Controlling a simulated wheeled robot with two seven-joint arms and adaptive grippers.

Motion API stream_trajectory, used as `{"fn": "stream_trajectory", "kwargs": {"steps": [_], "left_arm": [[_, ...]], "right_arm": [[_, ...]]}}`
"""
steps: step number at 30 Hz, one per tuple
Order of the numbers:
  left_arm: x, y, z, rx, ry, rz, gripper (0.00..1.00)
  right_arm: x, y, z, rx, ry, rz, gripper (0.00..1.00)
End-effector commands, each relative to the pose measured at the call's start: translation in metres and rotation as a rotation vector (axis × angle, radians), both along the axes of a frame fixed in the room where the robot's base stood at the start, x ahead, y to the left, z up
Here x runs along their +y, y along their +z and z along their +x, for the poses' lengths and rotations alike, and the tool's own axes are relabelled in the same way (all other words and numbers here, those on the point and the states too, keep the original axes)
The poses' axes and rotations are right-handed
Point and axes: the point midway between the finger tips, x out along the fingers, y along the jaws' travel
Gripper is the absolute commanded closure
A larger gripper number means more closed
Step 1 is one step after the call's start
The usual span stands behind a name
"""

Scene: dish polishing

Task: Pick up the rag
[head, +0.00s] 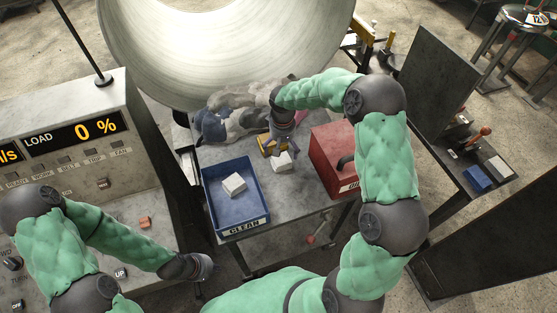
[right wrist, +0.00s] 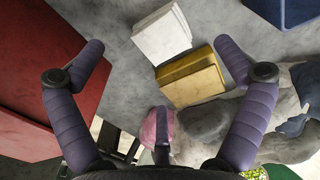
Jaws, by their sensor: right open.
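A pile of crumpled grey, white and bluish rags (head: 225,122) lies at the back of the metal table; it also shows at the lower right of the right wrist view (right wrist: 285,145). A white folded cloth (head: 281,162) lies beside a yellow block (head: 266,148), and both show between my fingers in the right wrist view, cloth (right wrist: 162,35) and block (right wrist: 192,78). My right gripper (right wrist: 160,47) is open, empty and above them. A pink piece (right wrist: 157,127) shows near its base. My left gripper (head: 205,267) is at the lower left, away from the table; its jaws are unclear.
A blue bin (head: 263,196) marked CLEAN holds another white folded piece (head: 233,184). A red box (head: 330,150) stands at the table's right. A large metal dish (head: 230,40) rises behind. A control console (head: 85,165) stands at the left.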

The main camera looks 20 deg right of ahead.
Motion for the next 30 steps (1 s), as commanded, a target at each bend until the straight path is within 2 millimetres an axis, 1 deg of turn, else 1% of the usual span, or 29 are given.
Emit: {"fn": "stream_trajectory", "kwargs": {"steps": [1,4,6,13,21,24,29,30], "left_arm": [[0.0,-0.002,0.0,-0.001,0.0,0.0,1.0],[0.0,-0.003,0.001,-0.001,0.0,0.0,1.0],[0.0,-0.004,0.001,-0.002,0.001,0.0,1.0],[0.0,-0.005,0.001,-0.002,0.001,0.0,1.0],[0.0,-0.009,0.001,-0.002,0.001,0.0,1.0],[0.0,-0.01,0.001,-0.002,0.001,0.0,1.0],[0.0,-0.009,0.001,-0.002,0.001,0.0,1.0],[0.0,-0.009,0.001,-0.002,0.001,0.0,1.0]], "right_arm": [[0.0,-0.01,-0.001,0.003,0.0,0.001,0.0],[0.0,-0.025,0.0,0.002,0.0,0.0,0.0],[0.0,-0.033,0.0,0.001,0.0,0.001,0.0],[0.0,-0.047,0.002,0.0,0.0,0.002,0.0],[-0.001,-0.084,0.006,0.001,0.001,0.002,0.0],[0.0,-0.089,0.007,0.0,0.0,0.001,0.0],[-0.001,-0.089,0.007,-0.001,0.0,0.001,0.0],[-0.001,-0.089,0.007,-0.001,0.0,0.001,0.03]]}}
